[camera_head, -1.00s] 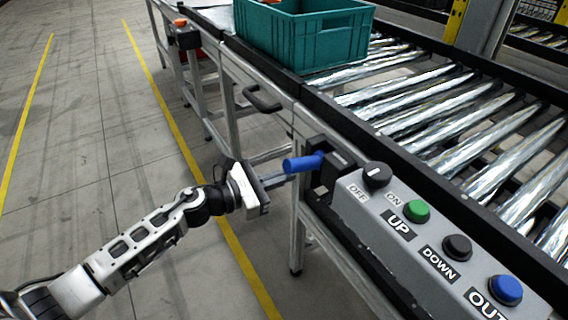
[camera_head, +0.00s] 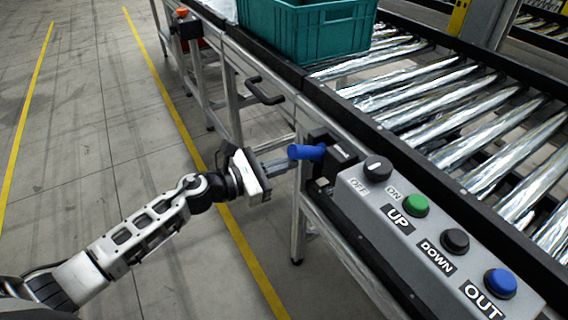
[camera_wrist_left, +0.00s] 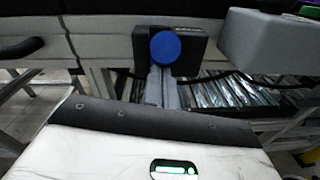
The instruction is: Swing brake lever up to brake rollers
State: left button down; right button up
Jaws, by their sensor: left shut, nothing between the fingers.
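The brake lever has a blue handle (camera_head: 306,152) that sticks out to the left from a black block (camera_head: 338,160) on the conveyor's side rail. In the left wrist view the blue handle (camera_wrist_left: 165,48) shows end-on in front of the black block. My left gripper (camera_head: 290,160) is shut with nothing held, its fingers pointing right at the lever, just below the blue handle. In the left wrist view its fingers (camera_wrist_left: 162,85) show under the handle. I cannot tell whether they touch it. My right gripper is out of view.
A grey control box (camera_head: 430,235) with a knob and several buttons sits right of the lever. A black pull handle (camera_head: 266,92) is on the rail behind it. A teal crate (camera_head: 310,35) stands on the metal rollers (camera_head: 455,105). The floor at left is clear.

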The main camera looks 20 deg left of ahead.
pick_arm(q)
jog(key=shift+w+r, duration=0.2)
jog(key=shift+r, duration=0.35)
notch_tip(320, 180, down, 5)
jog(key=s+a+b, duration=0.1)
jog(key=a+b, duration=0.1)
jog(key=b, duration=0.3)
jog(key=s+a+r, duration=0.3)
jog(key=s+a, duration=0.3)
jog(key=s, duration=0.1)
jog(key=shift+s+b, duration=0.35)
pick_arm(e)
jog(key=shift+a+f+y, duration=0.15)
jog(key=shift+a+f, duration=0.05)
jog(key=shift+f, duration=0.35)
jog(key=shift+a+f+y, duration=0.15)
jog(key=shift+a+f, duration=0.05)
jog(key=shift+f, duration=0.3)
